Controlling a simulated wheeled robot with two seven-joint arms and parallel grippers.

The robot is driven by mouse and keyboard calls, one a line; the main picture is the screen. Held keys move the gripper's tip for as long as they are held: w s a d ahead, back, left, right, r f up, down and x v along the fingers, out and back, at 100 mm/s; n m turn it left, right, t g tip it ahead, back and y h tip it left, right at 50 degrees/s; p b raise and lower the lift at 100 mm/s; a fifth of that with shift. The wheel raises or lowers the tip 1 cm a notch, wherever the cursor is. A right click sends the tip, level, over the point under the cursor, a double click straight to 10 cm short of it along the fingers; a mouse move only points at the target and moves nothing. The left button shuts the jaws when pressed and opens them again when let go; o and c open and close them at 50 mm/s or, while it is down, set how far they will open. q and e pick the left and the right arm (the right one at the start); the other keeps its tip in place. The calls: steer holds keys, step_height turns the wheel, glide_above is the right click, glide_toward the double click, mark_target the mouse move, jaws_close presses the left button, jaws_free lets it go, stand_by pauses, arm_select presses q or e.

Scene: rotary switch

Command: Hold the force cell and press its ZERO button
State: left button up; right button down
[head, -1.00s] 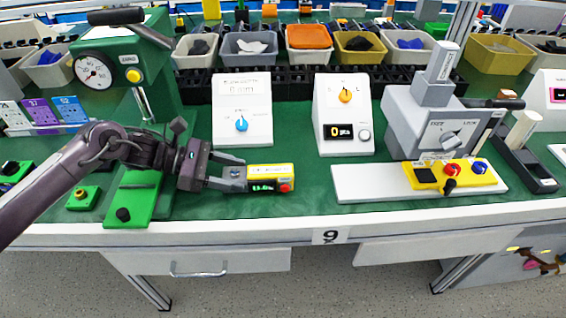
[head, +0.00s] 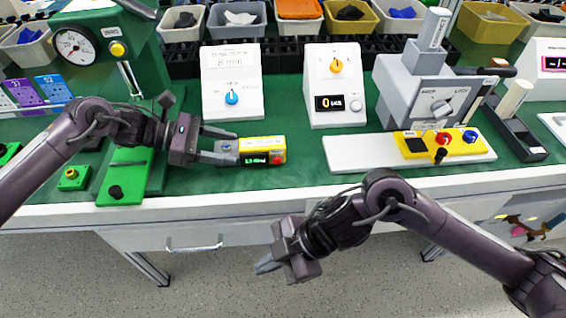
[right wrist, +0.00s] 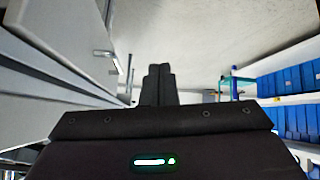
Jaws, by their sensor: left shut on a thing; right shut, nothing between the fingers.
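The force cell (head: 270,145) is a small yellow block with a grey left end. A dark display with green digits and a red button (head: 277,159) are on its front face; I cannot read a label by the button. My left gripper (head: 237,147) is shut on the grey end of the force cell, from the left, near the table's front edge. My right gripper (head: 264,268) is shut and empty, lower in the head view and in front of the table. Its closed fingers (right wrist: 157,86) show in the right wrist view with nothing between them.
A green press with a dial gauge (head: 75,45) stands at the left. White panels with a blue knob (head: 232,97) and an orange knob (head: 336,66) stand behind. A white board (head: 365,173) with a yellow switch box (head: 466,143) lies right. The table front edge separates the grippers.

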mark_target(277, 161)
steer(key=w+d+r+m+t+h, duration=0.2)
steer(key=w+d+r+t, duration=0.1)
steer(key=r, duration=0.6)
steer(key=w+d+r+m+t+h, duration=0.2)
steer(key=w+d+r+t, duration=0.1)
steer(key=r, duration=0.6)
steer(key=shift+w+d, duration=0.65)
steer(key=shift+d, duration=0.5)
steer(key=x, duration=0.9)
steer(key=shift+w+f, duration=0.1)
steer(key=shift+w, duration=0.1)
steer(key=w, duration=0.3)
steer(key=shift+w+a+f, duration=0.1)
steer(key=shift+w+f, duration=0.1)
steer(key=shift+w, duration=0.45)
